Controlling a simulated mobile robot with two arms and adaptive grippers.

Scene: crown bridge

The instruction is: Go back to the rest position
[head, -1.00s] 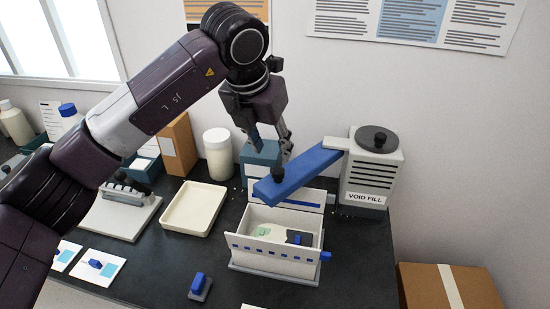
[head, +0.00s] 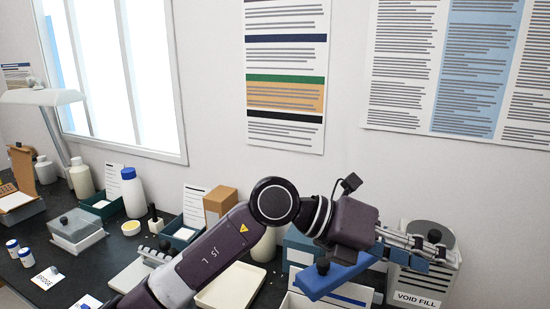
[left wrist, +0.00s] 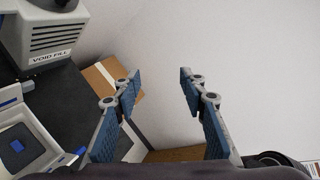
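My left arm comes in from the lower left of the head view. Its gripper (head: 432,250) points right and shows in front of the void-fill machine (head: 428,285). In the left wrist view the two blue-padded fingers (left wrist: 159,80) are well apart, with nothing between them. My right gripper is not in view.
A cardboard box (left wrist: 97,78) lies beyond the fingers in the wrist view. In the head view, a cream tray (head: 230,290), a brown carton (head: 219,203) and a blue-capped bottle (head: 133,192) stand on the dark table. Bare wall fills the wrist view's right side.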

